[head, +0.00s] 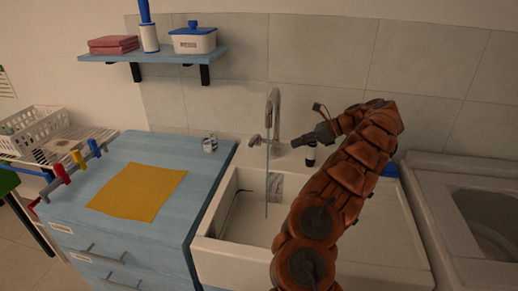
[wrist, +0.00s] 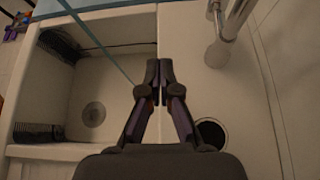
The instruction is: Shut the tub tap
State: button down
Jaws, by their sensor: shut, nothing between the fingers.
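The tap (head: 274,108) is a grey metal gooseneck at the back of the white tub (head: 208,246). A thin bluish stream (head: 267,185) runs from its spout into the tub. A small lever-like part (head: 255,140) shows left of the tap's base. My gripper (head: 297,144) is shut and empty, just right of the tap and apart from it. In the wrist view, the shut fingertips (wrist: 158,72) are over the tub's rim. The tap (wrist: 231,20) stands at the upper right there, and the stream (wrist: 100,45) slants across the basin. The drain (wrist: 94,114) is visible.
A dark-topped round container (head: 310,154) stands right of the tap, close below my gripper. A blue cabinet (head: 155,222) with a yellow cloth (head: 137,192) and a small jar (head: 210,144) is left of the tub. A blue shelf (head: 150,55) hangs above.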

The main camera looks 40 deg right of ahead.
aim_at(254, 140)
jog(key=p+x, duration=0.2)
jog(key=x, duration=1.3)
jog(key=shift+w+a+f+p, duration=0.1)
jog(key=shift+p, duration=0.3)
notch_tip(254, 140, up, 3)
jog(key=shift+w+f+p, duration=0.15)
jog(key=shift+f+p, duration=0.05)
jog(key=shift+p, duration=0.35)
jog(key=shift+w+r, duration=0.2)
jog(key=shift+r, duration=0.4)
notch_tip(254, 140, up, 3)
jog(key=shift+w+f+p, duration=0.15)
jog(key=shift+w+p, duration=0.05)
jog(key=shift+p, duration=0.95)
